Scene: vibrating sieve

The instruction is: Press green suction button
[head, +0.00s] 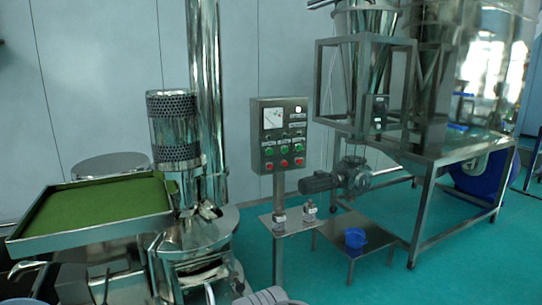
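A grey control box (280,135) stands upright on a post at the middle of the head view. It carries a row of green buttons, left (269,152), middle (283,150) and right (297,148), with a row of red buttons (284,163) below. The labels are too small to read, so I cannot tell which green button is the suction one. A white square gauge (272,118) sits at the box's upper left. My gripper is not in view; only a grey rounded part, perhaps of my arm, shows at the bottom edge, apart from the box.
A steel tray of green powder (88,237) and a tall steel column (207,100) stand left. A steel hopper frame (368,42) and motor (318,182) are right of the box. Teal floor (460,265) is clear at lower right.

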